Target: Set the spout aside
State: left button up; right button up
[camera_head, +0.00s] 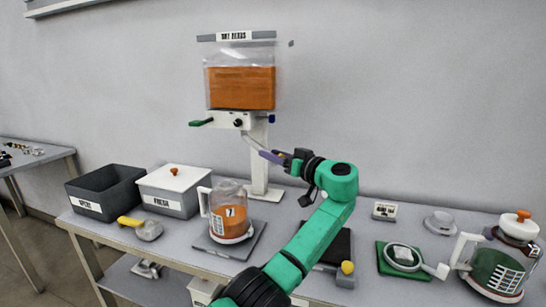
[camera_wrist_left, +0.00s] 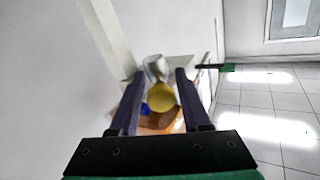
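The bean dispenser has a clear hopper (camera_head: 240,87) of orange contents on a white stand. A pale spout (camera_head: 252,142) slants down to the right from its valve body toward my left gripper (camera_head: 272,156). In the left wrist view, my left gripper (camera_wrist_left: 158,88) has its dark purple fingers apart. A grey cylinder (camera_wrist_left: 156,68) with a round yellow end (camera_wrist_left: 161,98) shows between or just beyond them, with narrow gaps at the sides. I cannot tell whether this is the spout's end. My right gripper is in neither view.
On the table stand a grey open bin (camera_head: 105,190), a white-lidded bin (camera_head: 173,192), a yellow-handled scoop (camera_head: 148,230), and a jug (camera_head: 230,212) on a dark pad. To the right are a green mat (camera_head: 393,271) and another jug (camera_head: 497,271). The dispenser's green handle (camera_head: 201,122) sticks out left.

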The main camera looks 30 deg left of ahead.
pick_arm(q)
jog(key=shift+o, duration=0.3)
jog(key=shift+w+f, duration=0.1)
jog(key=shift+d, duration=0.35)
jog(key=b+v, duration=0.2)
jog(key=v, duration=1.2)
jog(key=shift+a+f, duration=0.1)
